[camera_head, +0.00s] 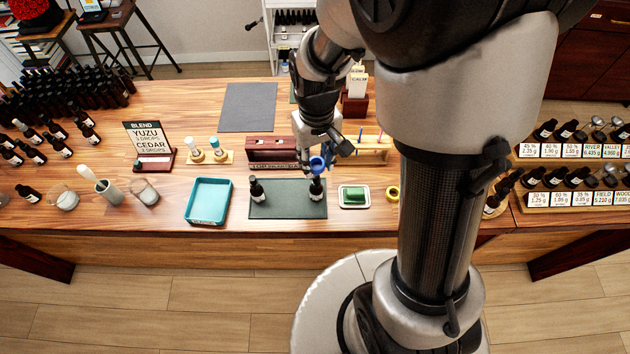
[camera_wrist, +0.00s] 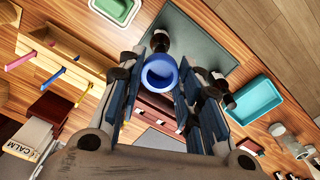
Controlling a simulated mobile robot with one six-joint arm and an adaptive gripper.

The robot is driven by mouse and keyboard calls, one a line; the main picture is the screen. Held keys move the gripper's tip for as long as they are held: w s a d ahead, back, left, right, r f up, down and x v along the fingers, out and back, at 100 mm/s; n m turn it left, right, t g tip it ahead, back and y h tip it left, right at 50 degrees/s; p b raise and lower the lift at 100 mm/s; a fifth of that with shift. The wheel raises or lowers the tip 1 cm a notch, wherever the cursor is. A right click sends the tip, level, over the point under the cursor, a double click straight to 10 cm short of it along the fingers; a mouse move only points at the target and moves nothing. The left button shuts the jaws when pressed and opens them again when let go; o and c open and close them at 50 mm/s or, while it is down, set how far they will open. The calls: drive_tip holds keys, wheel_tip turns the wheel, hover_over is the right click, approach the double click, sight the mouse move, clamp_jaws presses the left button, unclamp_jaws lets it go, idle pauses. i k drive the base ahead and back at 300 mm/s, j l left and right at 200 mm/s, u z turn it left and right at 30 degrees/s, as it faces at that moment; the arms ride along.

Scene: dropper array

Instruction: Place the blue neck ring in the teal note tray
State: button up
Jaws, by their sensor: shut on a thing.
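The blue neck ring (camera_head: 317,163) is held in my gripper (camera_head: 322,158). In the wrist view the ring (camera_wrist: 149,76) sits between the fingertips of my gripper (camera_wrist: 163,75), its opening facing the camera. The teal note tray (camera_head: 191,208) lies on the table to the left of the dark mat, and no object shows in it. It also shows at the right of the wrist view (camera_wrist: 236,117). A dark bottle (camera_head: 317,190) stands upright on the mat just below the ring. The ring seems clear of its top.
The dark mat (camera_head: 288,209) also carries a second bottle (camera_head: 257,191), between the ring and the tray. A maroon box (camera_head: 273,144) stands behind the mat. A green block in a white dish (camera_head: 354,196) and a yellow ring (camera_head: 392,193) lie to the right.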

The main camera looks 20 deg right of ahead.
sight(210, 202)
drive_tip(key=i+j, duration=0.1)
drive_tip(key=j, duration=0.85)
drive_tip(key=i+j, duration=0.15)
drive_tip(key=j, duration=0.3)
